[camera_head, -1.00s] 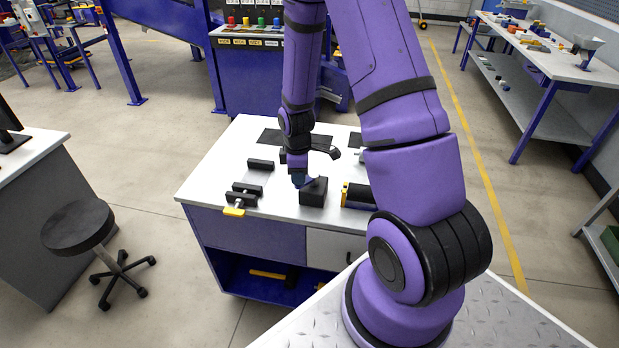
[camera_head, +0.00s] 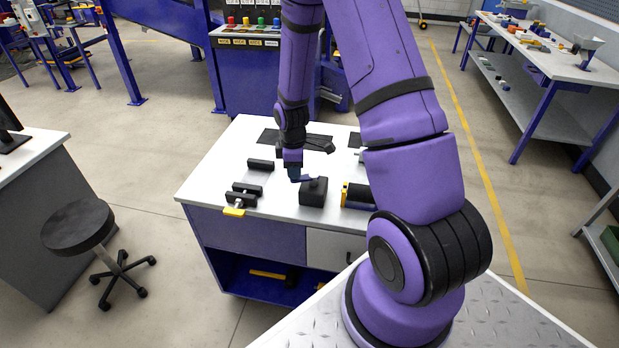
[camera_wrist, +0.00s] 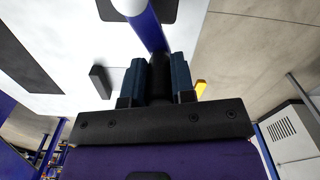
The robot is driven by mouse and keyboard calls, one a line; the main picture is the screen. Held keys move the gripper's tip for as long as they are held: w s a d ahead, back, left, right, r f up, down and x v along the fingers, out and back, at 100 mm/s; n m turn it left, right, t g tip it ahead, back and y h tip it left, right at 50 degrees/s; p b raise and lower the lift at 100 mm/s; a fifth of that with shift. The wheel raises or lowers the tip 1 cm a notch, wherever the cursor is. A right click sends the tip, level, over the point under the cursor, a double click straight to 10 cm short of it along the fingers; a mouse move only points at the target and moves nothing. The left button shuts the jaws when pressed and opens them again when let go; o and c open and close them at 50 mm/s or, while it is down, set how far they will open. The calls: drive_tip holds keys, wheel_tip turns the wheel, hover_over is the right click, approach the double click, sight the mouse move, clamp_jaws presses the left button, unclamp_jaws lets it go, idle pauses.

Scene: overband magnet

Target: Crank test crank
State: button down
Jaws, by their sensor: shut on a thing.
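The test crank is a black block (camera_head: 313,192) on the white workbench, with a blue crank arm (camera_head: 303,180) reaching left from its top. In the wrist view the blue crank arm (camera_wrist: 151,30) runs from a pale round hub at the top edge down to a dark handle (camera_wrist: 160,76). My gripper (camera_wrist: 160,66) has its blue-grey fingers on both sides of this handle and is shut on it. In the head view my gripper (camera_head: 294,174) points down just left of the block. The handle is mostly hidden there by my gripper.
The workbench (camera_head: 222,170) also bears black blocks, a clamp-like piece (camera_head: 243,195) with a yellow end at the left, and a black-and-yellow part (camera_head: 356,195) close right of the crank. Dark flat plates (camera_head: 268,137) lie behind. A stool (camera_head: 78,225) stands on the floor left.

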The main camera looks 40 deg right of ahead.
drive_tip(key=shift+w+d, duration=0.4)
drive_tip(key=shift+d, duration=0.05)
drive_tip(key=shift+w+d, duration=0.1)
drive_tip(key=shift+w+d+f, duration=0.1)
drive_tip(key=shift+w+d, duration=0.25)
drive_tip(key=c, duration=0.8)
unclamp_jaws()
drive_tip(key=shift+o, duration=0.2)
drive_tip(key=shift+r, duration=0.2)
drive_tip(key=shift+a+r, duration=0.1)
drive_tip(key=shift+r, duration=2.8)
drive_tip(key=o, duration=0.6)
drive_tip(key=shift+c, duration=0.2)
